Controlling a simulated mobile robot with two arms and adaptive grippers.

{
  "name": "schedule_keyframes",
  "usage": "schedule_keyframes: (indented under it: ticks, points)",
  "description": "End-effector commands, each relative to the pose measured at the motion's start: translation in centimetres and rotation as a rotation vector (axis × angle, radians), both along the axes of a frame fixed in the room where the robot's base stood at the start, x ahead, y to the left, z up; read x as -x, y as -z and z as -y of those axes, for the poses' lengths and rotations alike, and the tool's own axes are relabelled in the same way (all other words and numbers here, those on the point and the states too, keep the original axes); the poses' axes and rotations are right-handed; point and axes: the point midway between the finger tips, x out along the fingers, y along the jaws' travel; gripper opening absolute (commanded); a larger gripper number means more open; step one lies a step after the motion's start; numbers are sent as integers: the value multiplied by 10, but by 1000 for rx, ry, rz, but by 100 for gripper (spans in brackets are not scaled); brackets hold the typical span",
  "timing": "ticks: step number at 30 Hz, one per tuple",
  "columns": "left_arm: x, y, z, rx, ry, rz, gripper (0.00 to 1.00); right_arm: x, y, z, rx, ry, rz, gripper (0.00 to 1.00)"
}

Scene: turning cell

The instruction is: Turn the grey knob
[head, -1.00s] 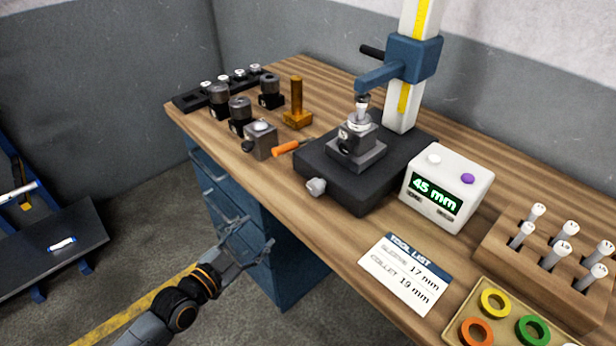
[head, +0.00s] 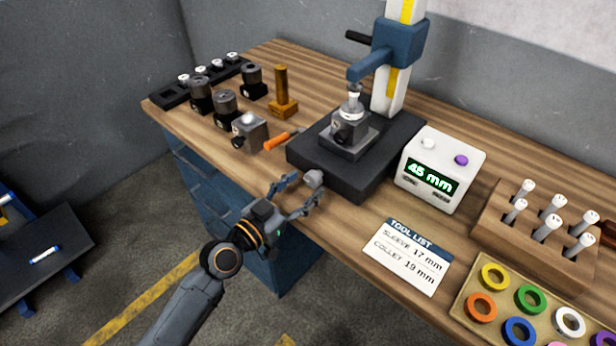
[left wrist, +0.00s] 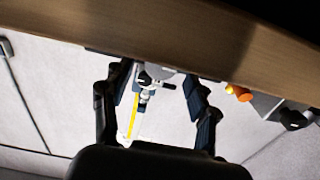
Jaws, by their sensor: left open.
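The grey knob (head: 313,179) sticks out from the front left of the black base (head: 345,180) of the measuring stand. My left gripper (head: 304,191) is open at the table's front edge. Its two fingers are spread on either side of the knob, one at the left and one at the lower right. I cannot tell whether either finger touches it. The left wrist view shows the open fingers (left wrist: 158,88) with a grey shape between their tips. My right gripper is not in view.
A display box (head: 440,170) reading 45 mm stands to the right. The tool list card (head: 408,255) lies in front.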

Motion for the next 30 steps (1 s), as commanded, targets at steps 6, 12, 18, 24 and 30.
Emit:
schedule_keyframes:
  ticks: [6, 12, 18, 24, 30]
  points:
    - [-17, 0, 13, 1, 0, -1, 59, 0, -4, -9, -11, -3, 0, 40]
    - [-20, 1, 14, -1, 0, -1, 59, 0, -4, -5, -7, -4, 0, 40]
    - [-19, 1, 14, 0, 0, 0, 45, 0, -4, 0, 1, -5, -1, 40]
    - [-19, 1, 14, -1, -1, -1, 5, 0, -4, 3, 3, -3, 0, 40]
    - [-19, 1, 14, 7, -1, -5, 5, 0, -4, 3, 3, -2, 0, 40]
